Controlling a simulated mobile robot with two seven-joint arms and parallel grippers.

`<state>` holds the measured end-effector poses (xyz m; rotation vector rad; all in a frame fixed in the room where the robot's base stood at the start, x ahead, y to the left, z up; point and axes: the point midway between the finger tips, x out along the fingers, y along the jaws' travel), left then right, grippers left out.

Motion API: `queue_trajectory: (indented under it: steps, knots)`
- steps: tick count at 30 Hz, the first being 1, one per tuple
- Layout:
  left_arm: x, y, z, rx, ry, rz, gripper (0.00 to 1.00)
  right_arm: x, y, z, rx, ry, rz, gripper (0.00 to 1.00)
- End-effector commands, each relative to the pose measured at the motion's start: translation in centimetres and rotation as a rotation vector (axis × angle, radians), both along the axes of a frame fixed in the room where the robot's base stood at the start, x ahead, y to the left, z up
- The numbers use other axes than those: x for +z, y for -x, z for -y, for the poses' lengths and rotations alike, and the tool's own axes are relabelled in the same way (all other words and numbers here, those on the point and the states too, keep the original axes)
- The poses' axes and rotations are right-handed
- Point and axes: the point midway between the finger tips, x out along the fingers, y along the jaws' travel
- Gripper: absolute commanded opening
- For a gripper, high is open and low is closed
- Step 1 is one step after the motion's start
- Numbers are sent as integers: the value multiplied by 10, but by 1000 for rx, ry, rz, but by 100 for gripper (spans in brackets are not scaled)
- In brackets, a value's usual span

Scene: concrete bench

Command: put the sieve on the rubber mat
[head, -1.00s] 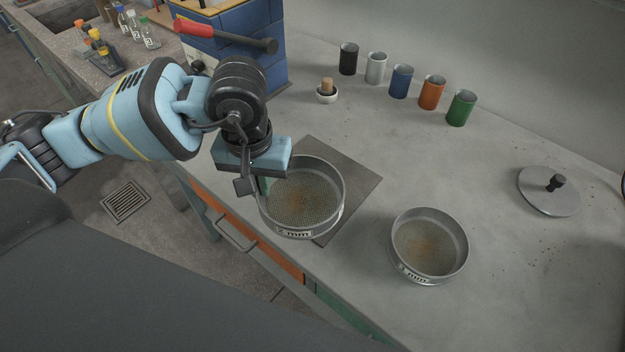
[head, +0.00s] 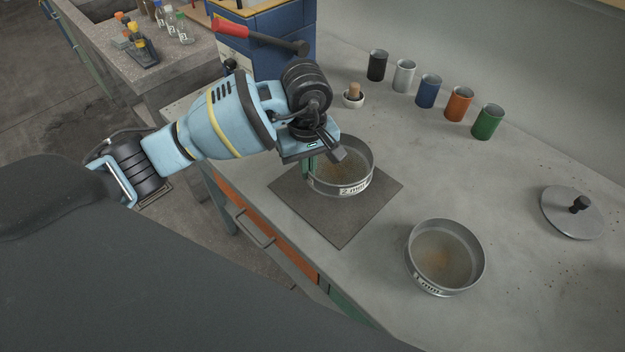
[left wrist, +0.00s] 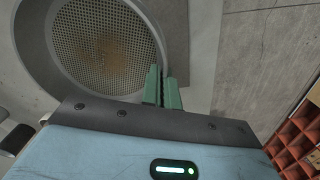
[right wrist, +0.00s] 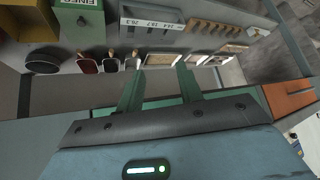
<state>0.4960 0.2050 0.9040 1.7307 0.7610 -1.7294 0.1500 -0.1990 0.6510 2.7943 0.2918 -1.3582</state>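The sieve marked 2 mm (head: 352,188) is a round metal ring with a mesh floor and some brown residue. My left gripper (head: 325,165) is shut on its near-left wall; the left wrist view shows the fingers (left wrist: 162,88) close together at the rim and the mesh (left wrist: 100,45) beside them. The rubber mat (head: 335,222) is a dark grey square on the bench. The sieve appears over its far half, roughly level; I cannot tell whether it touches. My right gripper (right wrist: 160,88) is open and empty, outside the head view.
A second sieve (head: 445,258) stands on the bench right of the mat. A lid with a knob (head: 572,212) lies farther right.

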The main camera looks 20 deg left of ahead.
Motion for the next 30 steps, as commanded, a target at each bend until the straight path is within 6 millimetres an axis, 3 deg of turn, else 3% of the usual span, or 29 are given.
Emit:
queue_trajectory:
  steps: [10, 19, 30]
  knots:
    - [-14, -1, 0, 1, 1, 2, 0, 3, -8, 0, 0, -1, 16, 36]
    - [-47, 0, 0, -1, 1, 1, 0, 4, -8, 0, 0, -1, 17, 36]
    - [-52, -1, 0, -1, 1, 2, 0, 0, 2, 0, 1, 0, -2, 36]
